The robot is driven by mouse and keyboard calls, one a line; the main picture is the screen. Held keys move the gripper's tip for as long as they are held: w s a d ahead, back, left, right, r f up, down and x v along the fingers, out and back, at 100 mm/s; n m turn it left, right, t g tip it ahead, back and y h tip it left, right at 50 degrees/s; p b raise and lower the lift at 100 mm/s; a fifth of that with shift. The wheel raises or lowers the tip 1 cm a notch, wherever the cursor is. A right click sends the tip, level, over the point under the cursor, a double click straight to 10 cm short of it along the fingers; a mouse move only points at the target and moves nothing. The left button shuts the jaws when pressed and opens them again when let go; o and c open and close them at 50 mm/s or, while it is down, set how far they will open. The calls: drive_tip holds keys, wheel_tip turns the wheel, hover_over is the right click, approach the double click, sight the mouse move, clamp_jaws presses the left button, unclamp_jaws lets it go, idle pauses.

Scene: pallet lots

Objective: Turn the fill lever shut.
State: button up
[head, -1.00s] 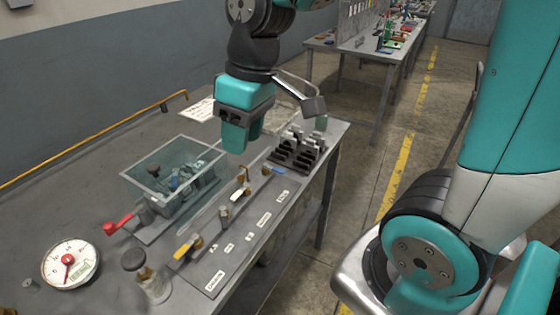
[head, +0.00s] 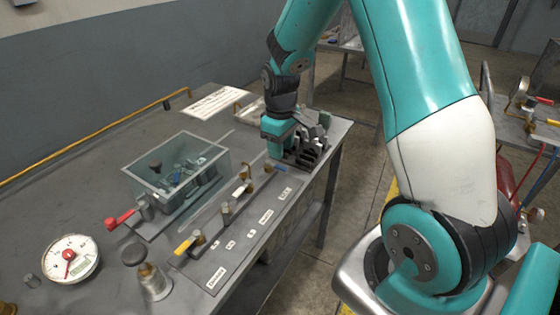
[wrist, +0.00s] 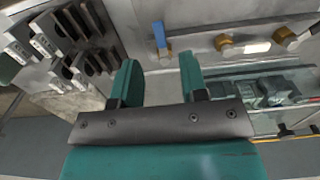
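A row of valve levers stands on the panel (head: 222,262) along the bench's front edge: one with a yellow handle (head: 184,246), pale ones (head: 240,190) in the middle, and one with a blue handle (head: 279,168) at the far end. The labels are too small to read, so I cannot tell which is the fill lever. My gripper (head: 276,152) is low over the bench by the blue handle. In the wrist view my gripper (wrist: 158,75) is open and empty. The blue handle (wrist: 160,36) shows ahead of the gap between its fingers, apparently untouched.
A rack of dark blocks (head: 306,152) stands close beside my gripper. A clear-walled box (head: 140,185), a red lever (head: 115,222), a round gauge (head: 70,258) and a dark-topped knob (head: 134,254) occupy the bench. The back left bench top is clear.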

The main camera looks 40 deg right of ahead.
sight(281, 167)
wheel_tip(281, 167, down, 6)
drive_tip(key=shift+r, duration=0.25)
clamp_jaws()
